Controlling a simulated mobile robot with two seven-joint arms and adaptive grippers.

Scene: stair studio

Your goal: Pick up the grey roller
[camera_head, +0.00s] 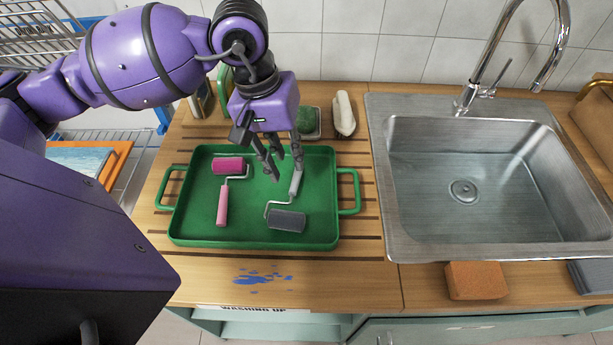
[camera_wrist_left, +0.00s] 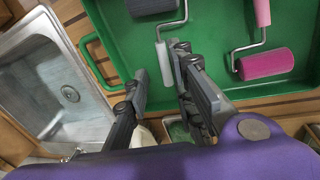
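The grey roller (camera_head: 286,220) lies in the green tray (camera_head: 190,232), with its light grey handle pointing away toward the back. In the left wrist view, the grey roller (camera_wrist_left: 164,62) shows its handle near the open fingers and its dark head at the top edge. The pink roller (camera_head: 222,207) lies in the left part of the tray; it also shows in the left wrist view (camera_wrist_left: 265,63). My left gripper (camera_head: 285,172) is open and points down above the grey roller's handle. Contact with the handle cannot be told. My right gripper is not in view.
A steel sink (camera_head: 383,215) with a tap (camera_head: 482,85) is to the right. An orange-brown sponge block (camera_head: 475,281) lies in front of it. A green scrubber (camera_head: 306,120) and a pale object (camera_head: 344,114) stand behind the tray. Blue paint (camera_head: 262,277) marks the front counter.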

